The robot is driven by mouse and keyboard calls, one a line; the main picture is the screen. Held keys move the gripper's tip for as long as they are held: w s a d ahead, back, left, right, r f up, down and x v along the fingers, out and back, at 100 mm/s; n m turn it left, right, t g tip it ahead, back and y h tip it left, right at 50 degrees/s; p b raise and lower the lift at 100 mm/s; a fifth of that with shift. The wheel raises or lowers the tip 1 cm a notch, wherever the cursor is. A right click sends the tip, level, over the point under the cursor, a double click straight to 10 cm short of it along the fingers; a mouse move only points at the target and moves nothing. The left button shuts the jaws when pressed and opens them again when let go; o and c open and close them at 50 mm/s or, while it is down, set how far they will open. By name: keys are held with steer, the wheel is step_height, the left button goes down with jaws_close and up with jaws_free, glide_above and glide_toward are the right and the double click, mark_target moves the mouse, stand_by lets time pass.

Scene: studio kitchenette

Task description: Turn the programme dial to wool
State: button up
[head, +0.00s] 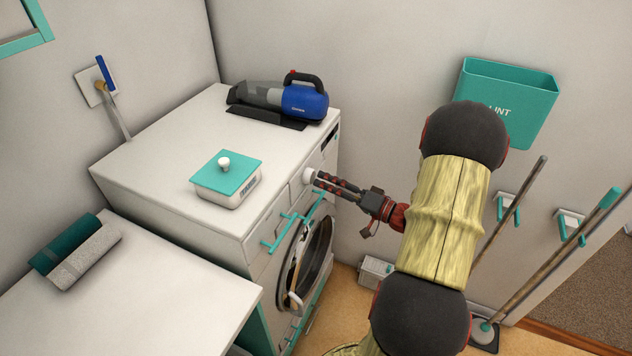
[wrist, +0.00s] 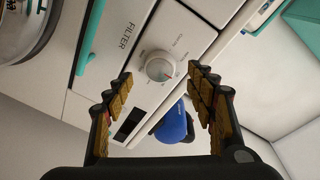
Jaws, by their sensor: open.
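The programme dial (wrist: 160,67) is a round white knob on the washing machine's front panel, with small print around it that is too small to read. In the head view the dial (head: 309,175) shows at the tip of my gripper (head: 318,179). In the wrist view my gripper (wrist: 165,90) is open, with one finger on each side below the dial. The dial lies ahead of and between the fingertips; I cannot tell whether they touch it. The washing machine (head: 150,165) is white, with a round door below the panel.
A blue handheld vacuum (head: 300,101) and a teal-lidded box (head: 228,180) stand on the machine's top. Teal handles (head: 290,218) stick out below the panel, left of my gripper. A teal lint bin (head: 505,100) hangs on the wall at right. Rolled towels (head: 80,255) lie on the counter.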

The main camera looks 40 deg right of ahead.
mark_target(312, 178)
steer(key=shift+b+x, duration=0.3)
steer(key=shift+x, duration=1.75)
steer(key=c, duration=1.2)
steer(key=shift+o, duration=0.2)
